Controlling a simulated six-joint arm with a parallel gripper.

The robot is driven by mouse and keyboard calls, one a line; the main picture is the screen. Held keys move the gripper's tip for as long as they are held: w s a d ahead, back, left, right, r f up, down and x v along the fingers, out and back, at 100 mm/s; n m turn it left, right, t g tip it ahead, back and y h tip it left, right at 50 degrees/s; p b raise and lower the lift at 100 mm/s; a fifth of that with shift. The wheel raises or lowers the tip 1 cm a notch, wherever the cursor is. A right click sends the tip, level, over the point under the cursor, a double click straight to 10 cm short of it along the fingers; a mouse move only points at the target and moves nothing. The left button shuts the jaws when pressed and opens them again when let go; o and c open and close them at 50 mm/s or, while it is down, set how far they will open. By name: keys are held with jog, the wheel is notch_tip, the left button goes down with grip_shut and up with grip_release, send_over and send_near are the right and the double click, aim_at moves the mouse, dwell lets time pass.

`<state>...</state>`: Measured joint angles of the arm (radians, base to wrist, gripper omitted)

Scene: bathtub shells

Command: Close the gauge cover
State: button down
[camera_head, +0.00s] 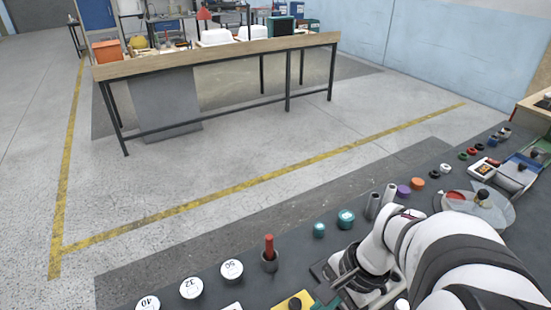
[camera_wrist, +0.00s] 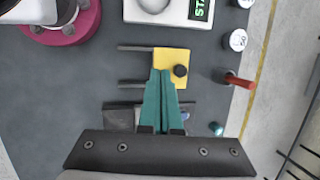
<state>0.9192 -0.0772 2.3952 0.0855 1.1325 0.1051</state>
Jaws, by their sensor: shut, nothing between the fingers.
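My gripper (camera_wrist: 162,73) has teal fingers and is shut and empty. Its tips overlap the lower left of a yellow plate (camera_wrist: 163,56) with a black knob (camera_wrist: 180,71) in the wrist view; I cannot tell if they touch. Two grey rods lie left of the plate. The yellow plate also shows at the bottom of the head view (camera_head: 293,304), partly cut off. At the right of the head view, a clear disc (camera_head: 496,212) with a black knob (camera_head: 483,195) lies by a round reddish part (camera_head: 456,196). I cannot tell which is the gauge cover.
A red-handled peg in a dark holder (camera_head: 269,257) stands near the bench edge. Numbered white discs (camera_head: 232,269), teal caps (camera_head: 346,219) and grey cylinders (camera_head: 373,206) line this edge. A white device with a green display (camera_wrist: 201,8) and a magenta base (camera_wrist: 82,28) lie beyond my fingertips.

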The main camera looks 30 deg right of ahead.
jog(key=s+d+f+m+t+h, duration=0.3)
jog(key=s+d+f+m, duration=0.1)
jog(key=s+d+m, duration=0.55)
jog(key=s+d+f+m+t+h, duration=0.3)
jog(key=s+d+m, duration=0.5)
jog(key=s+m, duration=0.3)
jog(key=shift+t+y, duration=0.3)
jog(key=x, duration=0.9)
jog(key=shift+w, duration=0.1)
jog(key=w, duration=0.1)
jog(key=w+d, duration=0.1)
jog(key=w, duration=0.1)
jog(key=shift+w+d+f, duration=0.1)
jog(key=shift+w+f, duration=0.05)
jog(key=shift+w, duration=0.05)
jog(key=shift+w+d, duration=0.1)
jog(key=shift+w, duration=0.3)
jog(key=shift+w, duration=0.2)
jog(key=w, duration=0.9)
